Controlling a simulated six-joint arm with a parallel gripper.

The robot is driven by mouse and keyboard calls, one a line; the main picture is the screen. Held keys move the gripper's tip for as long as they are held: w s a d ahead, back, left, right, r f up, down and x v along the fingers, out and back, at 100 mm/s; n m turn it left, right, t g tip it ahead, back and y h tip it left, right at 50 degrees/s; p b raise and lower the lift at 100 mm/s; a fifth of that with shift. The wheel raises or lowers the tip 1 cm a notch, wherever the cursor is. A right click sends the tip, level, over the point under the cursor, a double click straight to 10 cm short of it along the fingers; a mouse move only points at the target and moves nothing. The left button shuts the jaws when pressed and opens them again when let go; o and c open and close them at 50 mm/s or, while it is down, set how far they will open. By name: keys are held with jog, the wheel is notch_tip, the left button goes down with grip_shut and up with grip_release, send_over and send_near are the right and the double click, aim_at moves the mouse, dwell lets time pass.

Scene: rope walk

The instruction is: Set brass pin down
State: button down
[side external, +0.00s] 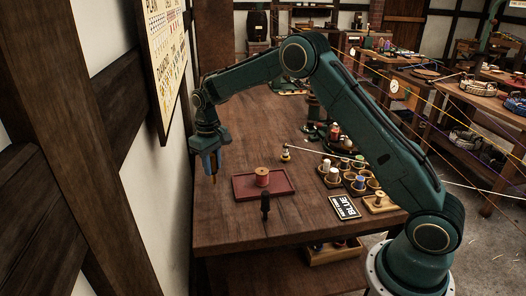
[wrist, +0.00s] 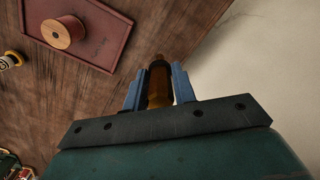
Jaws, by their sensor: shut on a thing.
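My gripper (side external: 212,168) is at the far left of the workbench, pointing down. In the wrist view its two blue fingers (wrist: 158,88) are shut on the brass pin (wrist: 157,70), a brownish-gold rod with a dark band. The pin's lower end (side external: 214,180) shows below the fingers in the side view. It seems to hang above the wood, left of the red tray; the exact height is hard to tell.
A red tray (side external: 240,191) holds a wooden spool (side external: 262,176) with reddish thread. A dark upright tool (side external: 265,206) stands in front of it. The wall (wrist: 250,70) is close on the left.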

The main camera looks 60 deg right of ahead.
aim_at(211, 154)
jog(key=shift+f, duration=1.7)
jog(key=shift+f, duration=2.1)
jog(key=shift+f, duration=0.15)
jog(key=c, duration=1.1)
grip_release()
jog(key=shift+c, duration=0.2)
notch_tip(211, 154, up, 12)
jog(key=shift+f, duration=0.1)
jog(key=shift+r, duration=0.25)
